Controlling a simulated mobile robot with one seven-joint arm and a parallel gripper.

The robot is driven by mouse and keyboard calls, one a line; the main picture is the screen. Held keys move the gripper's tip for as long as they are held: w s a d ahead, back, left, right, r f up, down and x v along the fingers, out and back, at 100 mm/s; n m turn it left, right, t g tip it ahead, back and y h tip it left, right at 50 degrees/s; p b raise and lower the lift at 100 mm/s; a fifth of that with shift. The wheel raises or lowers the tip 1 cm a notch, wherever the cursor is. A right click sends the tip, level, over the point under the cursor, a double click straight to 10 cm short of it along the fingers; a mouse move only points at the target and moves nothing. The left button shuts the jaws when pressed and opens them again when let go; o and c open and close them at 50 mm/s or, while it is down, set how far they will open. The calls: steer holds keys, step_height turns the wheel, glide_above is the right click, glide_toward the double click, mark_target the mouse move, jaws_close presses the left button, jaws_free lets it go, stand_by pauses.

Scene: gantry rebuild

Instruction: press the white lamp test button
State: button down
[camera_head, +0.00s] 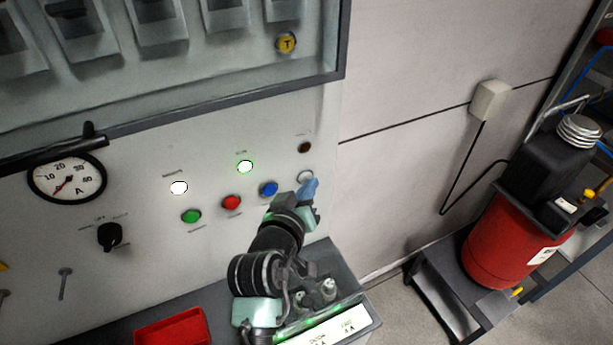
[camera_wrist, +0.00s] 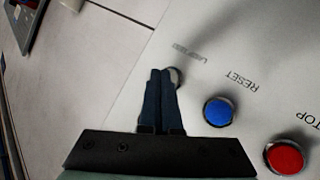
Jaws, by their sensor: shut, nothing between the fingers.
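The white lamp test button (camera_head: 304,176) is at the right end of the button row on the grey panel, mostly hidden behind my fingers. In the wrist view only a thin arc of its rim (camera_wrist: 177,74) shows beside the fingertips, under a blurred label. My gripper (camera_head: 311,186) is shut and empty, its blue fingers pointing at the panel right at the button. In the wrist view the closed fingertips (camera_wrist: 161,72) overlap the button. I cannot tell whether they touch it or whether it is pushed in.
A blue RESET button (camera_head: 268,188) sits just left of the fingers, then a red STOP button (camera_head: 232,202) and a green button (camera_head: 191,216). Bare wall lies right of the panel.

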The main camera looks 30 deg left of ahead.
steer(key=shift+s+d, duration=0.35)
steer(key=shift+d, duration=0.05)
steer(key=shift+s+d+p, duration=0.6)
steer(key=shift+s+d, duration=0.15)
steer(key=shift+d, duration=0.25)
steer(key=shift+s+d+p, duration=0.6)
steer(key=shift+s+d, duration=0.15)
steer(key=shift+d, duration=0.25)
